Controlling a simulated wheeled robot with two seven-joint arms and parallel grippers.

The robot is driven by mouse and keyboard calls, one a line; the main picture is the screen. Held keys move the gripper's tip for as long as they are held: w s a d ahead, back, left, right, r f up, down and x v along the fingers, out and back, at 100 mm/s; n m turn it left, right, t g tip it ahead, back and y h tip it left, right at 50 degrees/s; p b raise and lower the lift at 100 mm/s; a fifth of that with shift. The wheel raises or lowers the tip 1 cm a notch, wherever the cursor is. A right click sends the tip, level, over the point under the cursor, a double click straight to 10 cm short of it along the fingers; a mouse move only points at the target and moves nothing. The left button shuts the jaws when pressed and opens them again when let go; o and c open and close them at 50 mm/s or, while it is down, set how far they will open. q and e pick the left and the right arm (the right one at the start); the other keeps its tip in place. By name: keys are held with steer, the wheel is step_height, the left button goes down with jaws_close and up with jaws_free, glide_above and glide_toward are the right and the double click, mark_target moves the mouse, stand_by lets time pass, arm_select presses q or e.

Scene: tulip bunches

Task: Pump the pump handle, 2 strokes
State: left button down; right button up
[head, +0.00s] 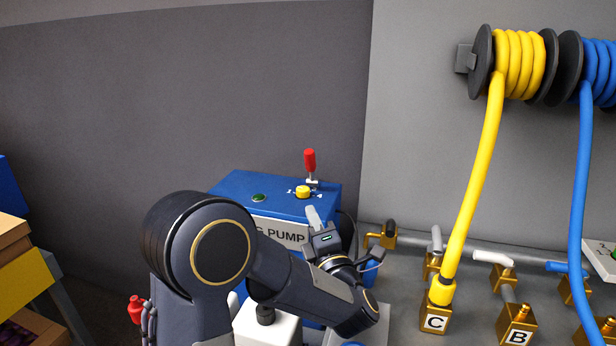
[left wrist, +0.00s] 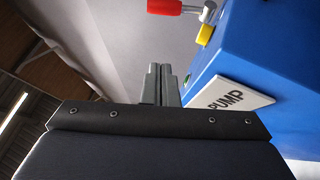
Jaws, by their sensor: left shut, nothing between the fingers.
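The blue pump box (head: 240,186) stands against the wall, with a white PUMP label (head: 272,231) on its front. The pump handle (head: 310,160), a short lever with a red grip, stands upright on the back right of its top. The handle also shows at the top of the left wrist view (left wrist: 172,7). My left gripper (head: 313,216) is in front of the box's right side, below and apart from the handle. Its fingers (left wrist: 160,84) are shut and empty. My left arm hides much of the box's lower front. My right gripper is not in view.
A yellow knob (head: 303,192) and a green button (head: 259,198) sit on the box top near the handle. Brass valves, a yellow hose (head: 473,190) and a blue hose (head: 580,170) are at right. Wooden crates (head: 20,270) are at far left.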

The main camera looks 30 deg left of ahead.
mark_target(313, 152)
arm_select(q)
steer(key=p+x, duration=0.2)
steer(key=x, duration=0.7)
steer(key=shift+w+a+r+p, duration=0.2)
steer(key=shift+w+a+p, duration=0.05)
steer(key=shift+a+p, duration=0.1)
steer(key=shift+w+a+r+p, duration=0.1)
steer(key=shift+w+r+p, duration=0.1)
steer(key=shift+w, duration=0.45)
steer(key=shift+w+d+r+p, duration=0.1)
steer(key=shift+w+r+p, duration=0.1)
steer(key=shift+w, duration=0.45)
steer(key=shift+w+a+r+p, duration=0.1)
steer(key=shift+w+r+p, duration=0.1)
steer(key=shift+w, duration=0.5)
